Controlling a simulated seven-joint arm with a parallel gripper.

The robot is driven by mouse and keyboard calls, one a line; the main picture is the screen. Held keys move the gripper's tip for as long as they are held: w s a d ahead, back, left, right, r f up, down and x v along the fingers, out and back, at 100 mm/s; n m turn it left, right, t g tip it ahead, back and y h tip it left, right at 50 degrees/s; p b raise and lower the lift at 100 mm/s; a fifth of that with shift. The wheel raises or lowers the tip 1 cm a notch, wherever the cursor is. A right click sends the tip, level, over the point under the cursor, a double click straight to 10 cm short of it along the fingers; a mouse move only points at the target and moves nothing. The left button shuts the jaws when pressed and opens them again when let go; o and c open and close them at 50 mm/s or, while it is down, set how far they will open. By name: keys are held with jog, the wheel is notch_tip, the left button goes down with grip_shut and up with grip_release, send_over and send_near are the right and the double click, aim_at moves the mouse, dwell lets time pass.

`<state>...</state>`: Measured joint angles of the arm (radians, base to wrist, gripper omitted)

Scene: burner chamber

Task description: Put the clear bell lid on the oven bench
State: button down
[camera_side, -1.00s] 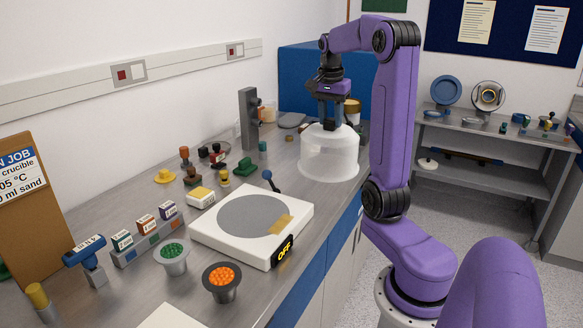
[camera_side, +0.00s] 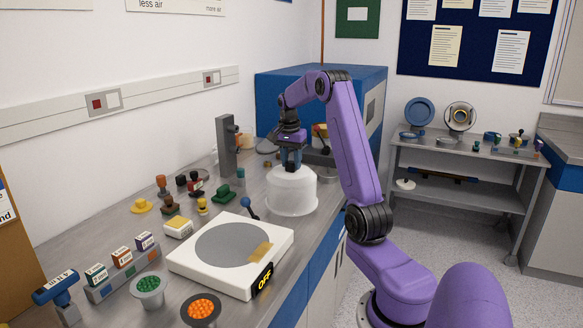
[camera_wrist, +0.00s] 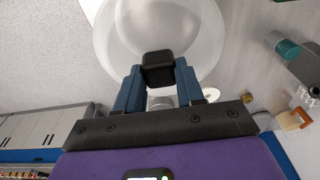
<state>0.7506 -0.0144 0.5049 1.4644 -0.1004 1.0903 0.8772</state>
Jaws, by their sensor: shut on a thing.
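The clear bell lid (camera_side: 292,197) is a frosted see-through dome with a dark knob on top. In the side view it is upright over the steel bench (camera_side: 115,235), near its front edge, behind the white hotplate. I cannot tell whether its rim touches the bench. My gripper (camera_side: 291,163) points down and is shut on the lid's knob. In the wrist view the black knob (camera_wrist: 158,68) sits between the blue fingers of my gripper (camera_wrist: 158,80), with the round lid (camera_wrist: 110,45) beyond it. The blue oven (camera_side: 272,98) stands behind, partly hidden by my arm.
The white hotplate (camera_side: 190,262), reading OFF, is in front of the lid. A grey upright stand (camera_side: 226,146) is to the left behind it. Several stamps, small boxes and bead cups crowd the bench's left and front. A shelf (camera_side: 450,150) stands at the back right.

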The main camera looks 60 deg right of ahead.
jog(key=shift+f, duration=1.25)
jog(key=c, duration=0.7)
grip_release()
